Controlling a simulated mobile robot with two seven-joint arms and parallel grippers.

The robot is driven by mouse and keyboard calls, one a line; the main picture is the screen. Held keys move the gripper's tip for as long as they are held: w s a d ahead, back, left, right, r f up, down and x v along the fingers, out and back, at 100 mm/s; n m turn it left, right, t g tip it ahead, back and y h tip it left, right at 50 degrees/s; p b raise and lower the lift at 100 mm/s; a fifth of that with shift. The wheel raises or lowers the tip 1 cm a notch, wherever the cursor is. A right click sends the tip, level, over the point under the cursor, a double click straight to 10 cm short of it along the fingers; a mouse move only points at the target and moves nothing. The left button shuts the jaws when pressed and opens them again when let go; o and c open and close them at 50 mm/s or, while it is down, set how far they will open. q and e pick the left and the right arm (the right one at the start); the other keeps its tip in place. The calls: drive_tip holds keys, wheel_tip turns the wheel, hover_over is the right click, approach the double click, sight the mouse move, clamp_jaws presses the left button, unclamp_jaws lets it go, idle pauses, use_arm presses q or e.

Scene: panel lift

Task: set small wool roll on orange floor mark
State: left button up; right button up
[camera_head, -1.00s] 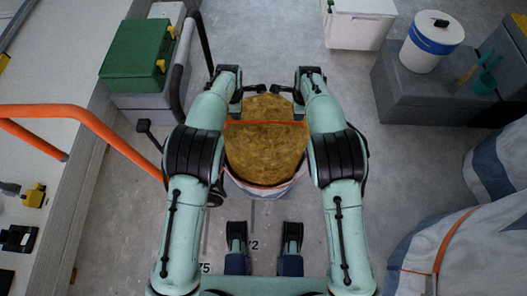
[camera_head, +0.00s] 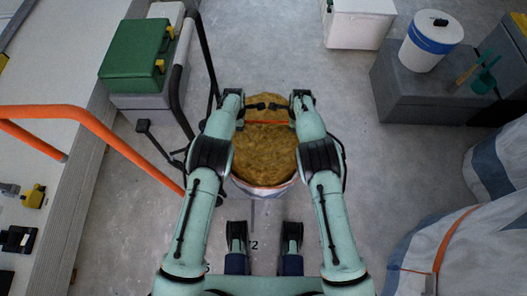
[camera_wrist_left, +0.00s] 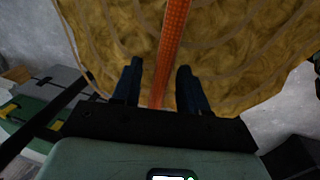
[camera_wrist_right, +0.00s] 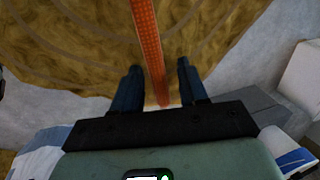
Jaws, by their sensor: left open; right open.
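The wool roll (camera_head: 265,150) is a brown-yellow fibrous roll with a pale wrapper around its lower side, centred in front of me in the head view. An orange strap (camera_head: 266,123) crosses its top. My left gripper (camera_head: 250,107) is at the roll's left side, open. In the left wrist view the strap (camera_wrist_left: 170,50) runs between its parted fingers (camera_wrist_left: 160,78). My right gripper (camera_head: 281,106) is at the right side, open, with the strap (camera_wrist_right: 148,45) between its fingers (camera_wrist_right: 156,82). No orange floor mark shows; the floor under the roll is hidden.
An orange rail (camera_head: 95,122) and a black-framed cart stand at the left near a green box (camera_head: 137,55). A grey block (camera_head: 425,90) bearing a white bucket (camera_head: 431,40) is at the right, with large white bags (camera_head: 440,250) below. Concrete floor beside the roll is clear.

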use_arm(q)
clamp_jaws()
use_arm(e)
clamp_jaws()
idle(1.1)
use_arm(q)
drive_tip(key=shift+w+r, duration=0.15)
drive_tip(key=shift+r, duration=0.1)
use_arm(e)
drive_tip(key=shift+w+r, duration=0.15)
drive_tip(key=shift+r, duration=0.1)
